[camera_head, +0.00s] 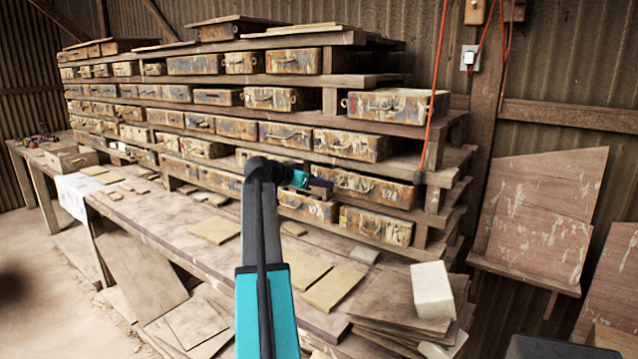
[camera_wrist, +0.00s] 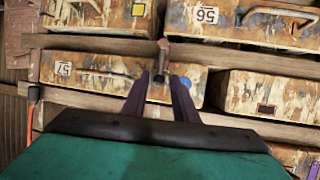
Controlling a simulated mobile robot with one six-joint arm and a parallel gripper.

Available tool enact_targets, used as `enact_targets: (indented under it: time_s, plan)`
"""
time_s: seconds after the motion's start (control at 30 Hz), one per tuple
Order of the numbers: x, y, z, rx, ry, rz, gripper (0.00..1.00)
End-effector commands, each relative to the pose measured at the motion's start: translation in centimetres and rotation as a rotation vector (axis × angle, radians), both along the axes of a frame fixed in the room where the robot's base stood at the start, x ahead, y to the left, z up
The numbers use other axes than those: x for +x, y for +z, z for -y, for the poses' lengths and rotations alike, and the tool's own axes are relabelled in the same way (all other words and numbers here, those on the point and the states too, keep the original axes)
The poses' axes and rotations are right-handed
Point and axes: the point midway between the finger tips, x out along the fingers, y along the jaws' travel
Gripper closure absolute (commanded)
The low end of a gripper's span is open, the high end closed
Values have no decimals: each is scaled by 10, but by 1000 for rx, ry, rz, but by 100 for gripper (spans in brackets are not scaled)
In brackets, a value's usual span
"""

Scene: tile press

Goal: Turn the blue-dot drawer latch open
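In the wrist view, a blue dot (camera_wrist: 186,83) marks the right part of a worn, rust-stained drawer (camera_wrist: 105,80). My right finger partly covers the dot. A small brown latch (camera_wrist: 162,57) hangs upright from the wooden shelf board, over the drawer's upper edge. My gripper (camera_wrist: 161,82) is open, its two dark fingers apart on either side of the latch's lower end. I cannot tell whether either finger touches it. In the head view my gripper (camera_head: 320,186) reaches the drawer fronts on the rack's right half; the dot and latch cannot be made out there.
Neighbouring drawers with handles sit close above (camera_wrist: 235,22) and to the right (camera_wrist: 260,95). The wooden rack (camera_head: 365,80) holds rows of drawers. The workbench (camera_head: 165,215) below bears flat tiles (camera_head: 333,287). A white block (camera_head: 432,290) stands on stacked boards at the right.

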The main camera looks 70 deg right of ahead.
Motion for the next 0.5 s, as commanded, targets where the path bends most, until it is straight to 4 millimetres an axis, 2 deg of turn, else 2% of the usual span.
enact_targets:
  time_s: [0.27, 0.43, 0.5]
  plan:
    - [-1, 0, 1, 0, 0, 0, 74]
    - [-1, 0, 1, 0, 0, 0, 100]
    - [-1, 0, 1, 0, 0, 0, 100]
